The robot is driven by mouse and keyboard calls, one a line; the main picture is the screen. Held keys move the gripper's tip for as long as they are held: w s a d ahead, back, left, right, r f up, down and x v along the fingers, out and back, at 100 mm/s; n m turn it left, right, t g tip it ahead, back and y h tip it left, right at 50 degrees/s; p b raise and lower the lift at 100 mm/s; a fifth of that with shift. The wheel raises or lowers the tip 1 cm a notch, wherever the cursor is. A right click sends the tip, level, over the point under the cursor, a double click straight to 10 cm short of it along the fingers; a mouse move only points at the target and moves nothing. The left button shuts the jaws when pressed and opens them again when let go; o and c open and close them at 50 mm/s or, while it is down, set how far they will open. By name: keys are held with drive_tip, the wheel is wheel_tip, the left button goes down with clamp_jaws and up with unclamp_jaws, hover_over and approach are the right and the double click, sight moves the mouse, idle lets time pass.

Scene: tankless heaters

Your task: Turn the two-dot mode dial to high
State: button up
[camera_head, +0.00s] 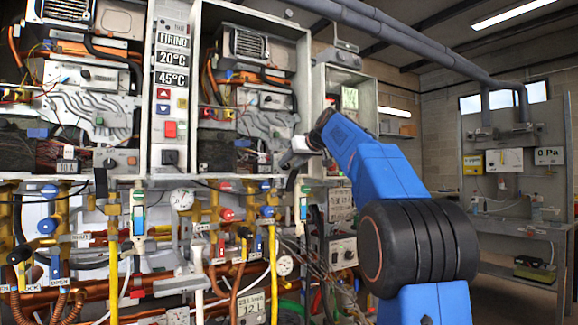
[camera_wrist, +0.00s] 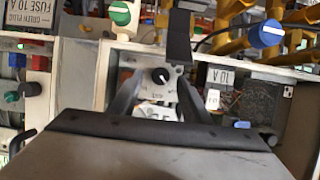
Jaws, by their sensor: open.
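A black mode dial (camera_wrist: 160,77) with a white pointer mark sits on a pale plate in the wrist view, with small lettering around it. I cannot make out two dots on it. My gripper (camera_wrist: 158,88) is open and empty, its dark fingers to either side of the dial in the picture; whether they touch it I cannot tell. In the head view my gripper (camera_head: 297,153) is at the lower right of the middle heater (camera_head: 250,90) and hides the dial there. A similar black dial (camera_head: 109,162) shows on the left heater.
A fuse box labelled 10 A (camera_wrist: 222,76) is beside the dial. A blue knob (camera_wrist: 266,33) and a green knob (camera_wrist: 120,13) are close by. Pipes and valves crowd the area below the heaters. A panel with a red button (camera_head: 170,129) stands between the heaters.

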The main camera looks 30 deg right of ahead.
drive_tip(key=shift+x, duration=1.1)
drive_tip(key=c, duration=1)
drive_tip(key=shift+c, duration=0.2)
